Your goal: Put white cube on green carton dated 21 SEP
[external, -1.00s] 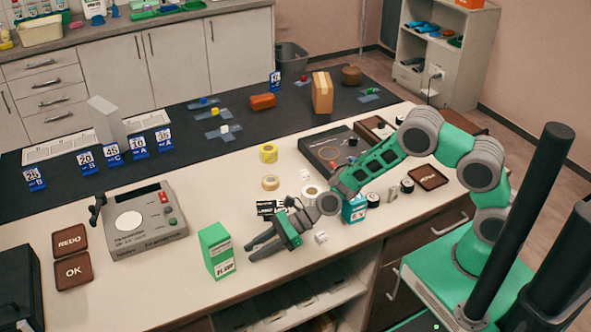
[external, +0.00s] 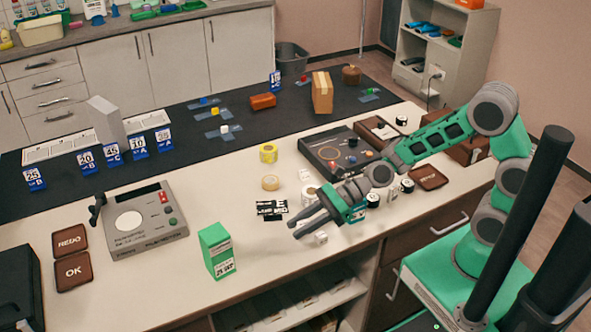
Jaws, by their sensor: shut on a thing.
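The white cube (external: 320,239) shows at the front of the counter, at the lower finger of my gripper (external: 294,230). My gripper points left and is shut on the cube, though the exact contact is hard to see at this size. I cannot tell whether the cube touches the counter. The green carton (external: 215,248) stands upright to the left of my gripper, near the front edge. Its white label reads 21 SEP, and its top is bare.
A grey weighing machine (external: 145,232) stands left of the carton. Brown REDO and OK trays (external: 72,272) lie farther left. The counter between carton and gripper is clear.

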